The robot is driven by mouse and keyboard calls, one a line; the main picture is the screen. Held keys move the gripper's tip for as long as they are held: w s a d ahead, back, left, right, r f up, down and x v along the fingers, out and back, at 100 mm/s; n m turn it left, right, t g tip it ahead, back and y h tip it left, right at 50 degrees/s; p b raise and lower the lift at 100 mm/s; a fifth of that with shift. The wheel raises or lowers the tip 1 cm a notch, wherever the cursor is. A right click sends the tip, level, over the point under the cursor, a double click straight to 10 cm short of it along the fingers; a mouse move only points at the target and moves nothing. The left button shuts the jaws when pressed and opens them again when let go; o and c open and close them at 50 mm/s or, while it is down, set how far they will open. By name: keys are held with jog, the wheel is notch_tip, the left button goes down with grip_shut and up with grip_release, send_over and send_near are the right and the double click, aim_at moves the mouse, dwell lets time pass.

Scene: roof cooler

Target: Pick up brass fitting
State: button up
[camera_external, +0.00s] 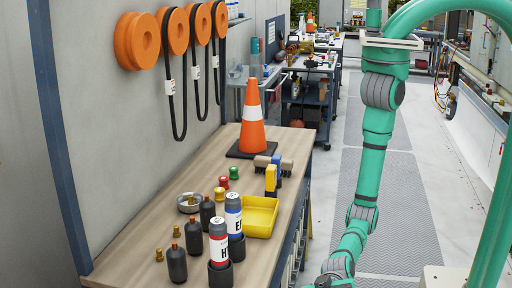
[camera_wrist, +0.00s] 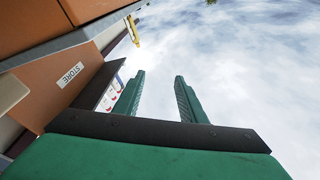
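Several small brass-coloured pieces stand on the wooden workbench (camera_external: 140,217) in the external view. One brass fitting (camera_external: 159,255) is at the near left, another brass piece (camera_external: 176,231) is just behind it, and one more brass piece (camera_external: 219,194) is farther back. A round metal dish (camera_external: 181,208) also holds something brass-coloured. Which piece is meant I cannot tell. My gripper (camera_wrist: 160,75) shows in the wrist view with its two green fingers apart and nothing between them. It points towards cloudy sky, away from the bench top. No brass fitting shows in the wrist view.
Dark bottles (camera_external: 177,265) with copper tops stand close to the brass pieces. Labelled cylinders (camera_external: 219,243) in dark holders and a yellow tray (camera_external: 262,217) are to their right. An orange cone (camera_external: 252,128) stands farther back. The floor aisle (camera_external: 400,190) right of the bench is mostly clear.

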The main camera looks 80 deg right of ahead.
jog(key=s+a+r+n+g+h, duration=0.1)
jog(key=a+r+n+g, duration=0.2)
jog(key=a+r, duration=0.55)
jog(key=s+a+r+n+g, duration=0.25)
jog(key=a+r, duration=0.35)
jog(key=r, duration=0.6)
jog(key=w+d+r+m+t+h, duration=0.1)
jog(key=w+d+r+h, duration=0.15)
jog(key=w, duration=0.45)
jog(key=w+d+r+t+h, duration=0.1)
jog(key=w+d+r+h, duration=0.2)
jog(key=w, duration=0.4)
jog(key=w+d+r+m+t+h, duration=0.1)
jog(key=w+d+r+h, duration=0.15)
jog(key=w+r, duration=0.35)
jog(key=n+h, duration=0.3)
jog(key=h, duration=0.8)
send_over(176, 227)
jog(key=shift+m, duration=0.25)
jog(key=f, duration=2.8)
jog(key=shift+w+f, duration=0.25)
jog(key=shift+f, duration=0.1)
jog(key=shift+s+f, duration=0.15)
jog(key=shift+f, duration=1.3)
jog(key=shift+s+f, duration=0.1)
jog(key=shift+f, duration=1.35)
